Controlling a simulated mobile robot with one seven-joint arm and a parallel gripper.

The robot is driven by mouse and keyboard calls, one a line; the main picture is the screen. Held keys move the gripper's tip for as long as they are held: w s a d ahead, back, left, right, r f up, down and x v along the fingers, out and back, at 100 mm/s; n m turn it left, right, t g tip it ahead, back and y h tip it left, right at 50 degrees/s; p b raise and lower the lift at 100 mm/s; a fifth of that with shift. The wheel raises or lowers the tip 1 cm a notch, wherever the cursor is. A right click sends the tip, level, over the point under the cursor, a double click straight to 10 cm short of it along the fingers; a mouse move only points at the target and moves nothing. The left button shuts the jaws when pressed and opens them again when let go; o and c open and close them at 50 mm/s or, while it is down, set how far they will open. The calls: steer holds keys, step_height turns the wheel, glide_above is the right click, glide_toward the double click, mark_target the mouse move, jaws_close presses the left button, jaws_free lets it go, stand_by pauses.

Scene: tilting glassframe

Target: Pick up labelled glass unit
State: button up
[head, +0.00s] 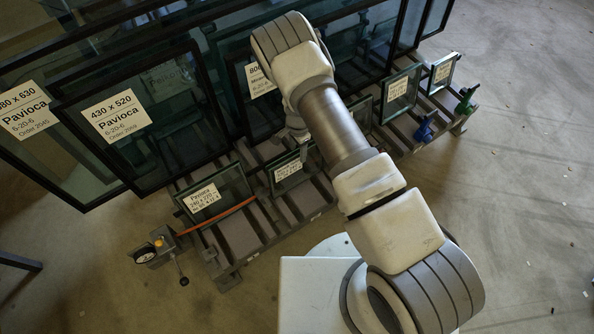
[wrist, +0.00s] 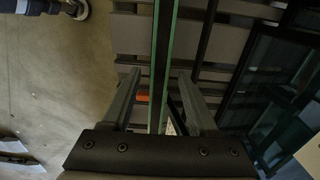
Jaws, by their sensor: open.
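Several labelled glass units stand in a slatted rack. In the head view a small one with a white label (head: 289,172) stands just below my gripper (head: 298,133), which is partly hidden by my arm. In the wrist view my gripper (wrist: 159,76) is open. Its two fingers stand on either side of a glass unit's green edge (wrist: 171,45), with a gap visible on both sides. This looks like the small unit below the arm, though its label face is not readable there. Another small labelled unit (head: 232,182) stands to the left.
Large framed panes (head: 196,125) lean behind at left. More small labelled units (head: 409,89) stand at right, near a blue clamp (head: 424,130) and a green one (head: 465,103). An orange strip (head: 217,217) lies by the left unit.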

mark_target(297, 163)
step_height(297, 163, down, 8)
steer(key=shift+s+a+f+b, duration=0.1)
steer(key=shift+s+f+b, duration=0.05)
steer(key=shift+b, duration=0.95)
jaws_close()
stand_by(0.6)
